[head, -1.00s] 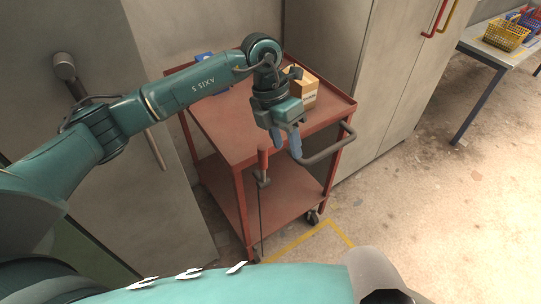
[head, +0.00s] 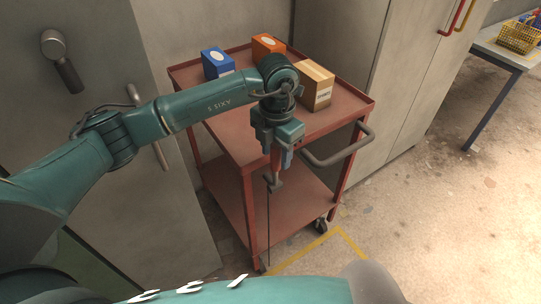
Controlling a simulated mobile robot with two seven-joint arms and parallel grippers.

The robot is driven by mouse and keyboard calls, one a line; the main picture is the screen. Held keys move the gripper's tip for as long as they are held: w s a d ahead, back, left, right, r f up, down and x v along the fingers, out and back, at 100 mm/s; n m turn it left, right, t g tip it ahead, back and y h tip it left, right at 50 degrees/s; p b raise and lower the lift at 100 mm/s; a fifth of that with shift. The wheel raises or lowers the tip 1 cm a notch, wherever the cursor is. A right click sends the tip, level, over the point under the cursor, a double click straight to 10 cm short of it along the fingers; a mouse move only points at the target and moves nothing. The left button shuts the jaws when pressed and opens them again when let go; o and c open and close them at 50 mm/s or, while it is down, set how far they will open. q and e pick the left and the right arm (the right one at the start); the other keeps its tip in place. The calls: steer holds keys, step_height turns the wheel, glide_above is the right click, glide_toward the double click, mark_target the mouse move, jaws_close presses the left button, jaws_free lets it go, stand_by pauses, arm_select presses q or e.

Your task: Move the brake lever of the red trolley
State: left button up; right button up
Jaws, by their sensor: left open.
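The red trolley (head: 236,133) stands against the grey wall in the head view, with two shelves and a grey push handle (head: 340,148) at its near right end. The brake lever (head: 275,172) has a red grip on a thin dark rod at the trolley's near end. My left gripper (head: 280,160) points down over the lever, open, with a finger on either side of the red grip. The grip's top is hidden by the gripper, and I cannot tell whether the fingers touch it. My right gripper is not in view.
A blue box (head: 217,64), an orange box (head: 268,46) and a cardboard box (head: 316,86) stand on the trolley's top. A grey cabinet (head: 420,80) is close on the right. Yellow tape (head: 338,238) marks the floor. Open floor lies to the right.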

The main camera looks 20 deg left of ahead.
arm_select(q)
steer(key=shift+f, duration=0.45)
steer(key=shift+c, duration=0.2)
jaws_close()
